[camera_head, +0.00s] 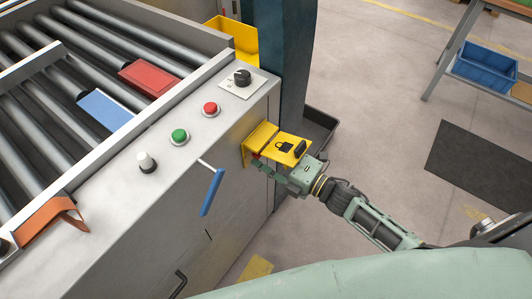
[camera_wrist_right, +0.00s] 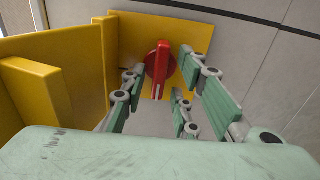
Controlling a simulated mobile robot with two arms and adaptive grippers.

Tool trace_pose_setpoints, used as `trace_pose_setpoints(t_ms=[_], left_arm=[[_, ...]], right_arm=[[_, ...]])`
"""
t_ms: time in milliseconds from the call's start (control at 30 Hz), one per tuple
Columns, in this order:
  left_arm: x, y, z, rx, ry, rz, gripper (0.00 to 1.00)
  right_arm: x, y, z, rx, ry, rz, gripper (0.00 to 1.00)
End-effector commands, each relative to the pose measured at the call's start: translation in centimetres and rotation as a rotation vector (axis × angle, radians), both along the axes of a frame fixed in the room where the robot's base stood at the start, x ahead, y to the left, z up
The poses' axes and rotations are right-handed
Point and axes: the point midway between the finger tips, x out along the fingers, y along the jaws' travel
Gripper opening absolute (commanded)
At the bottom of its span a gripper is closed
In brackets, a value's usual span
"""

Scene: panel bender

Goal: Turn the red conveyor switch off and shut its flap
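The red conveyor switch (camera_wrist_right: 158,62) sits on a yellow back plate (camera_wrist_right: 190,40) on the grey machine side. Its handle lies roughly upright in the right wrist view, with a pale mark at the lower end. The yellow flap (camera_head: 287,146) stands open, sticking out from the machine, with a padlock symbol and a small dark catch. It also shows at the left in the right wrist view (camera_wrist_right: 50,60). My right gripper (camera_wrist_right: 160,90) is open, its fingers either side of the switch's line with visible gaps. In the head view my right gripper (camera_head: 262,167) is under the flap, mostly hiding the switch. My left gripper is not in view.
The panel top carries a black knob (camera_head: 242,77), a red button (camera_head: 210,109), a green button (camera_head: 180,136) and a white-capped control (camera_head: 146,161). A blue-handled lever (camera_head: 212,191) juts from the machine side. A blue column (camera_head: 284,55) stands just behind the flap.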

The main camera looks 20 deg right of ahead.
Motion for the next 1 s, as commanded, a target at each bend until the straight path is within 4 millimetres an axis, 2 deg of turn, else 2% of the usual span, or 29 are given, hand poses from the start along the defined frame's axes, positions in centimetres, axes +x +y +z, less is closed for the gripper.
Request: trace_pose_setpoints(t_ms=[367,467,800,1000], left_arm=[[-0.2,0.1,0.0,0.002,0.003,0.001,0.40],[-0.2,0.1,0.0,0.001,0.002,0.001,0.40],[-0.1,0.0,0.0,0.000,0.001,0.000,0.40],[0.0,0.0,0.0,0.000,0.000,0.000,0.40]], right_arm=[[-0.5,-0.4,0.0,0.001,0.002,-0.001,0.30],[-1.6,-1.3,-0.1,0.000,0.004,-0.002,0.30],[-7.2,-5.6,-0.1,0.001,0.004,-0.001,0.30],[-9.0,-7.1,0.0,0.001,0.002,-0.001,0.30]])
